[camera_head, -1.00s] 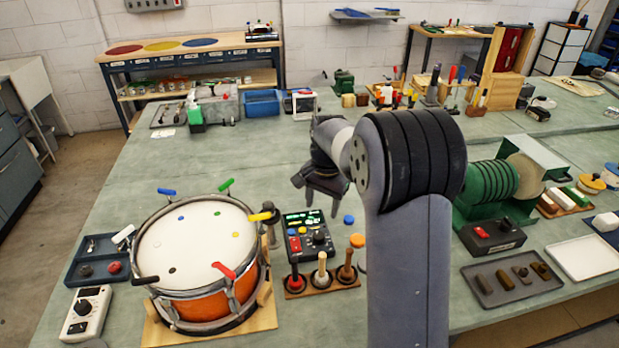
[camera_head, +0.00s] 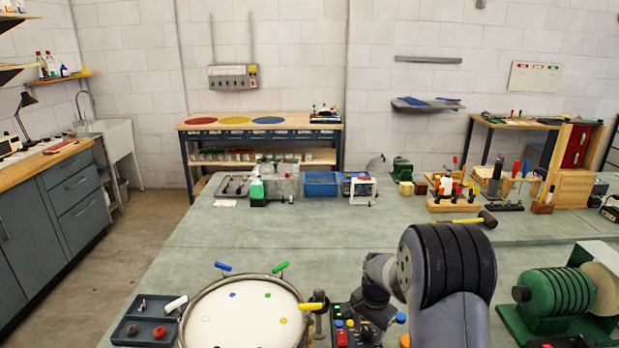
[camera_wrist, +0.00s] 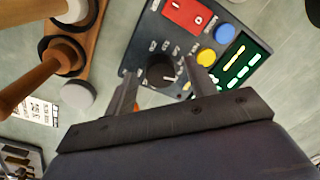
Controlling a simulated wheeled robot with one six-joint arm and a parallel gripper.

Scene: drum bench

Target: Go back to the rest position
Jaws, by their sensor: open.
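My gripper (camera_wrist: 158,92) is open in the wrist view, its two fingers apart with nothing between them but the view of a control box (camera_wrist: 205,45) beyond. That box has a dark knob, a red switch, blue and yellow buttons and a lit green display. In the head view my arm is folded at the lower right, and its wrist hides much of the control box (camera_head: 346,338). The gripper's fingers are hidden or too small to tell there. The drum (camera_head: 245,318) with its white head stands to the left of the arm, cut off by the bottom edge.
A wooden holder with handled tools (camera_wrist: 62,52) is beside the box. A green machine (camera_head: 560,300) stands right of my arm. A dark tray (camera_head: 145,330) lies left of the drum. Tool racks and a blue bin (camera_head: 321,184) line the back; the middle of the bench (camera_head: 290,235) is clear.

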